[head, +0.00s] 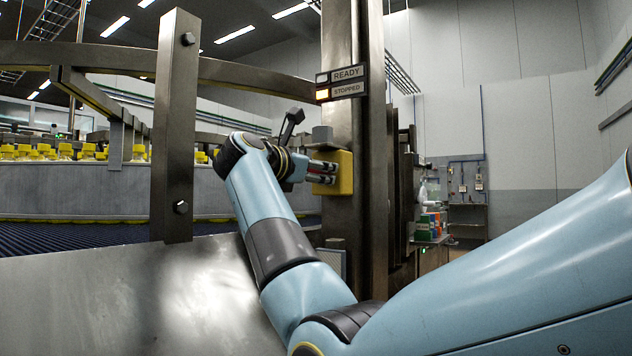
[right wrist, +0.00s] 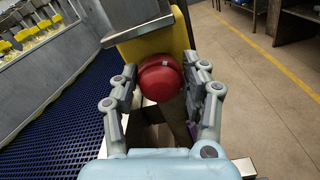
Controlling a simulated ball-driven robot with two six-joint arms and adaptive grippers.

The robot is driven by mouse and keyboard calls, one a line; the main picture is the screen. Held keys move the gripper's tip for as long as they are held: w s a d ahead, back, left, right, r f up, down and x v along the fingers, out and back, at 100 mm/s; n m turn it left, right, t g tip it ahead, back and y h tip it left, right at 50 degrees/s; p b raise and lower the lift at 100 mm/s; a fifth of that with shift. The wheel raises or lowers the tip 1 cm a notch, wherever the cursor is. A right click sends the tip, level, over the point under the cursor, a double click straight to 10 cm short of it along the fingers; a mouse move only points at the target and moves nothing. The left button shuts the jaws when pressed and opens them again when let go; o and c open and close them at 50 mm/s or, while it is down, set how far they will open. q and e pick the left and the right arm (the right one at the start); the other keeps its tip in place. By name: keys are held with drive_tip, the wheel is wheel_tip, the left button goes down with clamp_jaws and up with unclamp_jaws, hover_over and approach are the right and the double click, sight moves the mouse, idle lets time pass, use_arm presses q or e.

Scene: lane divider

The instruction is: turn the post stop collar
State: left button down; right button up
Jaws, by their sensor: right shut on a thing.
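The post stop collar is the round red knob (right wrist: 160,84) on a yellow box (right wrist: 150,48) in the right wrist view. The yellow box (head: 346,174) also shows in the head view, fixed to the steel post (head: 343,116). My right gripper (head: 322,172) reaches the box's left face. In the right wrist view its two fingers (right wrist: 161,80) stand on either side of the red knob and are shut on it. The knob's underside is hidden. On the sign, the READY lamp (head: 322,78) is unlit and the STOPPED lamp (head: 323,95) glows amber. My left gripper is out of view.
A steel upright (head: 174,130) and curved rail stand left of my right arm. Behind them runs a conveyor wall (head: 80,190) with several yellow-capped bottles (head: 40,152). A grey block (head: 322,134) sits above the yellow box. Open floor (right wrist: 262,90) shows right of the post.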

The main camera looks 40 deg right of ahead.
drive_tip(key=shift+m+b, duration=0.35)
drive_tip(key=shift+m, duration=0.15)
drive_tip(key=shift+d, duration=0.1)
drive_tip(key=o, duration=1.2)
drive_tip(key=shift+c, duration=0.2)
drive_tip(key=v, duration=0.7)
drive_tip(key=shift+a, duration=0.25)
